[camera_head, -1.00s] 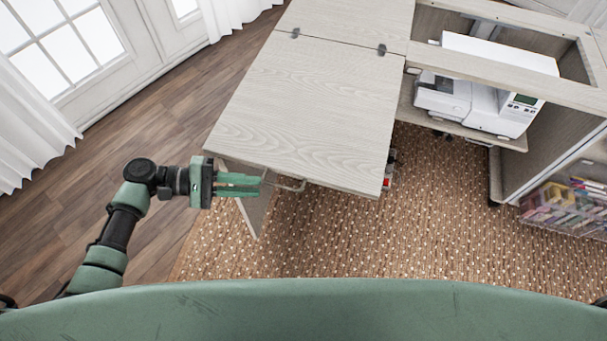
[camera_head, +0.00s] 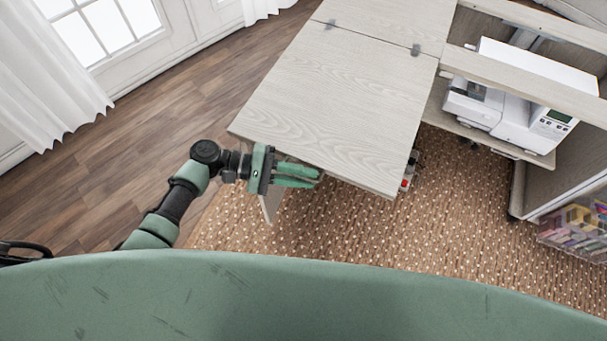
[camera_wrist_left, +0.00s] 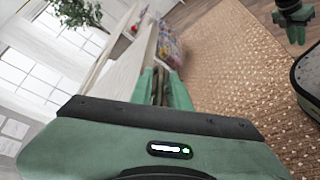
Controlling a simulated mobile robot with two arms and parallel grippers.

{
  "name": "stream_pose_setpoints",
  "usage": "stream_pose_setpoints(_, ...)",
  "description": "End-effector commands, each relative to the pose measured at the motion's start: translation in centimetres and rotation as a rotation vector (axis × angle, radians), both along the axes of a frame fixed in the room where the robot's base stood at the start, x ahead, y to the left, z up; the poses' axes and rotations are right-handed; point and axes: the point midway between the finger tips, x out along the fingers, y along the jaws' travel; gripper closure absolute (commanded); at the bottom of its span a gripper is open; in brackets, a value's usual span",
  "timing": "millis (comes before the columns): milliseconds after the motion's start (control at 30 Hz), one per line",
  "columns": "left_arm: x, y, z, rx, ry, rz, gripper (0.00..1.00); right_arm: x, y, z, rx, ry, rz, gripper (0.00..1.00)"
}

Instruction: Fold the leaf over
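The leaf (camera_head: 335,105) is a pale wood-grain panel lying flat, joined by two small grey hinges (camera_head: 415,50) to the panel behind it. It also shows as a pale surface in the left wrist view (camera_wrist_left: 122,76). My left gripper (camera_head: 318,176) is at the leaf's near left edge, its fingers pointing right and slightly apart. In the left wrist view the fingers (camera_wrist_left: 162,72) stand either side of a narrow gap; I see nothing clearly gripped. The wire handle under the leaf is hidden. A green and black gripper, seemingly my right one (camera_wrist_left: 296,16), is at the upper right there.
A white sewing machine (camera_head: 520,95) sits in the cabinet opening at the right. A clear bin of colourful items (camera_head: 578,228) stands at the lower right. A woven rug (camera_head: 470,215) covers open floor in front. Curtains (camera_head: 60,85) and glazed doors are at the left.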

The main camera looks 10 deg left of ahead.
Motion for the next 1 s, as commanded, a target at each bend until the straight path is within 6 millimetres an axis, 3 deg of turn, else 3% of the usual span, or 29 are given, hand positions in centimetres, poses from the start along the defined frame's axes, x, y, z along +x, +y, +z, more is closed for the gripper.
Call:
stream_pose_setpoints(33,0.00,0.01,0.00,0.000,0.000,0.000,0.86,-0.01,0.00,0.00,0.000,0.000,0.000,0.82)
stream_pose_setpoints(100,0.00,0.02,0.00,0.000,0.000,0.000,1.00,-0.01,0.00,0.00,0.000,0.000,0.000,0.82)
stream_pose_setpoints(1000,-0.12,0.07,-0.14,0.003,0.002,-0.002,1.00,-0.02,-0.07,0.00,-0.001,0.000,0.000,0.82)
